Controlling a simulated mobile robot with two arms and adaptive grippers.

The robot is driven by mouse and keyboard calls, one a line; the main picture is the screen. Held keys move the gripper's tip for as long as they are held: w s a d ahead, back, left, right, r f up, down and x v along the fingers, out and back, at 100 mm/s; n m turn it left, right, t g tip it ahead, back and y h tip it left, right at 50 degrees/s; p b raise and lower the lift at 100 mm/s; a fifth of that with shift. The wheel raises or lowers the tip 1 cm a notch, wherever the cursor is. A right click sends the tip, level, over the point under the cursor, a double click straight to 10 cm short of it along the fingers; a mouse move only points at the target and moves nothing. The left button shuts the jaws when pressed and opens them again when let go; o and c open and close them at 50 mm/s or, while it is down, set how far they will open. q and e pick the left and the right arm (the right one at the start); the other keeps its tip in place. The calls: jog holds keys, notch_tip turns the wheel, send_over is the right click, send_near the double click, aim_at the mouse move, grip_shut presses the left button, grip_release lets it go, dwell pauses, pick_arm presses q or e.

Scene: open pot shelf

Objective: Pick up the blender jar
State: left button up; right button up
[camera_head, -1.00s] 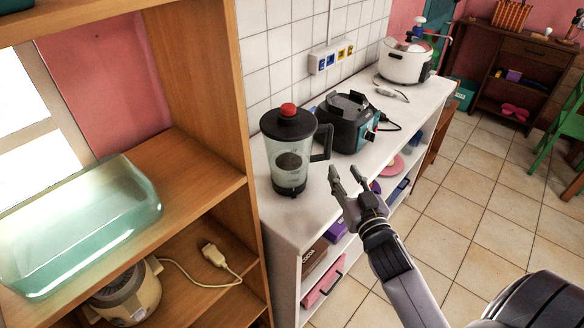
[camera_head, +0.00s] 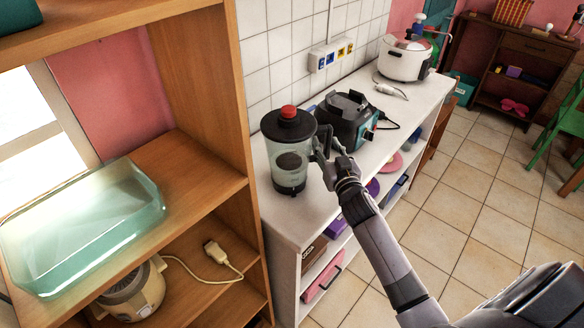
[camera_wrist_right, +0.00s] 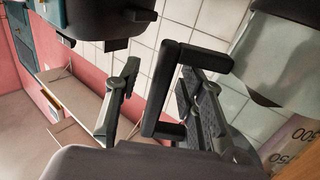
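The blender jar (camera_head: 290,161) is clear with a black lid, a red knob and a black handle on its right side. It stands upright on the white shelf top (camera_head: 300,208). My right gripper (camera_head: 327,150) is at the handle. In the right wrist view, the black handle (camera_wrist_right: 160,92) lies between the two open fingers of the right gripper (camera_wrist_right: 158,88), with a gap on the left finger's side. The right finger is close to the handle; contact is unclear. The jar's clear wall (camera_wrist_right: 232,98) shows at right. My left gripper is not in view.
The blender base (camera_head: 346,121) stands just behind the jar, with a rice cooker (camera_head: 404,62) farther back. A wooden shelf (camera_head: 200,100) with a glass dish (camera_head: 85,230) is on the left. The tiled wall (camera_head: 285,50) runs behind.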

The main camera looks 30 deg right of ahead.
jog(key=shift+c, duration=0.4)
grip_shut()
dwell(0.6)
jog(key=shift+r, duration=0.15)
